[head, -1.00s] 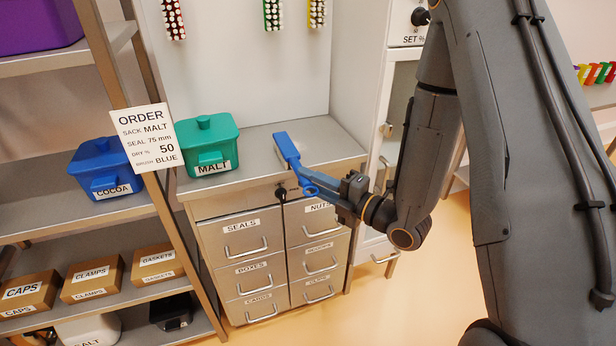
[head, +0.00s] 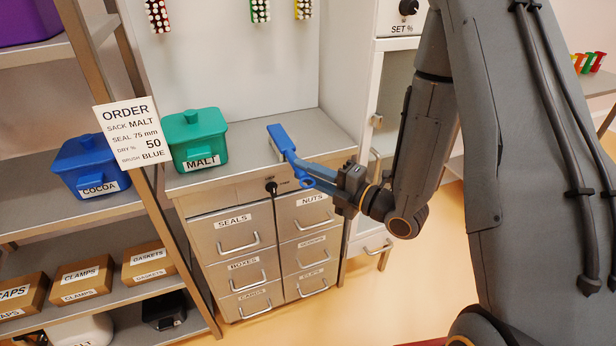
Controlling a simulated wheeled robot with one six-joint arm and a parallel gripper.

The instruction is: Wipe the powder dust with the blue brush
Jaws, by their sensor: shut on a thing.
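My gripper (head: 350,185) is shut on the handle of the blue brush (head: 285,145). The brush head points away from me, over or on the steel counter top (head: 325,137) above the drawers; I cannot tell whether its bristles touch the surface. I cannot make out any powder dust on the counter. The order card (head: 133,135) reads sack MALT, seal 75 mm, dry 50, brush BLUE.
The green MALT bin (head: 194,138) stands on the counter's left end. A blue COCOA bin (head: 88,165) and several labelled boxes (head: 82,279) are on the shelf rack at left. Red, green and yellow brushes (head: 260,10) hang at the back.

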